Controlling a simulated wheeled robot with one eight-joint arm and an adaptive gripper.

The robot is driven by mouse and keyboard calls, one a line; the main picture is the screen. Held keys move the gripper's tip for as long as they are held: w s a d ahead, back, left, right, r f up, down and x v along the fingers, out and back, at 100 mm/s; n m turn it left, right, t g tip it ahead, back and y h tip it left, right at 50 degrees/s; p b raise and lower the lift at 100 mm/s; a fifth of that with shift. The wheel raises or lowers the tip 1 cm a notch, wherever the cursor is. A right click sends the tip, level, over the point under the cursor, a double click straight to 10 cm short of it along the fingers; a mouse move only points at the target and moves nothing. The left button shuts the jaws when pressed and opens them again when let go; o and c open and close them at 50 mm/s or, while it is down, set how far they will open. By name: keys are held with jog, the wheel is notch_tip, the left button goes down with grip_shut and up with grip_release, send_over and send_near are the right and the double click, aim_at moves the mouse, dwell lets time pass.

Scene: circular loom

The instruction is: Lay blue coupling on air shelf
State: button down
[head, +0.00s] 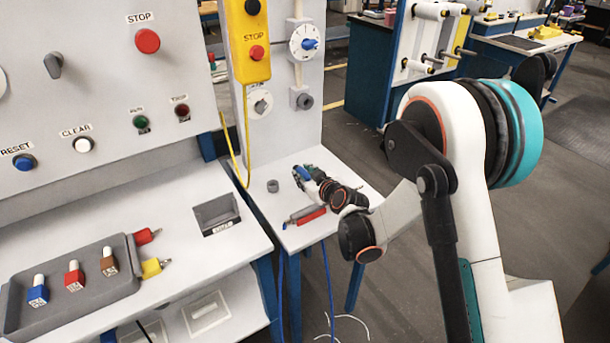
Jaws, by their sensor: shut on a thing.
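The blue coupling (302,172) is a small blue piece at my gripper (304,178), seen from afar near the middle of the head view. My gripper is shut on it, and its fingers hide part of it. Both are over the white shelf (258,205) below the panel with the dial, which I take to be the air shelf. I cannot tell whether the coupling touches the shelf surface.
A grey ring (272,186) and a red and grey tool (307,215) lie on this shelf near my gripper. A yellow control box (248,40) hangs above with its cable.

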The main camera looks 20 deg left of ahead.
jog(key=shift+s+d+f, duration=0.1)
jog(key=shift+s+f, duration=0.1)
jog(key=shift+f, duration=0.3)
jog(key=shift+s+d+f, duration=0.1)
jog(key=shift+s+f, duration=0.1)
jog(key=shift+f, duration=0.25)
jog(key=c, duration=1.2)
grip_release()
jog(key=v, duration=0.2)
jog(key=r+v, duration=0.1)
jog(key=v, duration=0.3)
jog(key=shift+w+d+r, duration=0.1)
jog(key=shift+d+r, duration=0.15)
jog(key=shift+r, duration=0.05)
jog(key=shift+s+d+r, duration=0.3)
jog(key=shift+s+r, duration=0.15)
jog(key=shift+r, duration=0.1)
